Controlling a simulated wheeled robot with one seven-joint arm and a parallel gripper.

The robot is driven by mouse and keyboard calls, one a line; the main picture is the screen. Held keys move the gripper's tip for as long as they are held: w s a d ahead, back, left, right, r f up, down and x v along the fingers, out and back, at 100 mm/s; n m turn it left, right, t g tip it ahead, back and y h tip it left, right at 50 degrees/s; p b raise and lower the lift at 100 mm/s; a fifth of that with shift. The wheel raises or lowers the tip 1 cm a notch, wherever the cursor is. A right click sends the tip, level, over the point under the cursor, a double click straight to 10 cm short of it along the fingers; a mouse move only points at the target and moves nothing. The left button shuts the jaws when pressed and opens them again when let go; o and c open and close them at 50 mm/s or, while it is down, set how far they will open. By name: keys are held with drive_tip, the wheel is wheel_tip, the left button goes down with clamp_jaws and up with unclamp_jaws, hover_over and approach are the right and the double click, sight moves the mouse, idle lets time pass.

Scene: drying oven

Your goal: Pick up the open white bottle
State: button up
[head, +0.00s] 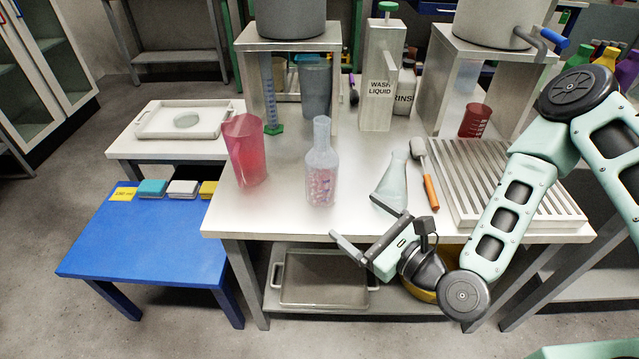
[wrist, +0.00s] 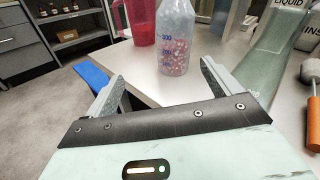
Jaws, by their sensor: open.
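A translucent whitish bottle (head: 321,168) with a narrow neck and no visible cap stands upright on the white table. Pink-red pieces fill its lower part. It also shows in the wrist view (wrist: 177,38), beyond the fingers and slightly right of the middle between them. My gripper (head: 369,225) is open and empty at the table's front edge, in front and to the right of the bottle and apart from it. In the wrist view the two fingers (wrist: 162,72) point toward the bottle, with bare table between.
A red translucent cup (head: 245,151) stands left of the bottle. A pale green flask (head: 392,182) and an orange-handled tool (head: 430,188) are to the right, beside a slatted rack (head: 500,180). A lower blue table (head: 150,240) is at left. The table (head: 285,220) is clear in front of the bottle.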

sight(334, 183)
drive_tip(key=w+m+t+b, duration=0.1)
drive_tip(key=m+b, duration=0.1)
drive_tip(key=w+m+t+h+b, duration=0.1)
drive_tip(key=w+b, duration=0.1)
drive_tip(key=b, duration=0.1)
drive_tip(key=shift+w+f+m+b, duration=0.3)
drive_tip(key=shift+f+m, duration=0.1)
drive_tip(key=b+x, duration=0.3)
drive_tip(key=b, duration=0.3)
drive_tip(key=shift+w+a+b, duration=0.15)
drive_tip(key=shift+w+b, duration=0.05)
drive_tip(key=shift+b, duration=0.15)
drive_tip(key=x, duration=0.5)
drive_tip(key=shift+r, duration=0.3)
drive_tip(key=x, duration=0.4)
drive_tip(key=shift+s+a+b, duration=0.15)
drive_tip(key=shift+a+b, duration=0.25)
drive_tip(key=shift+w+a, duration=0.3)
drive_tip(key=shift+w, duration=0.15)
drive_tip(key=c, duration=1.3)
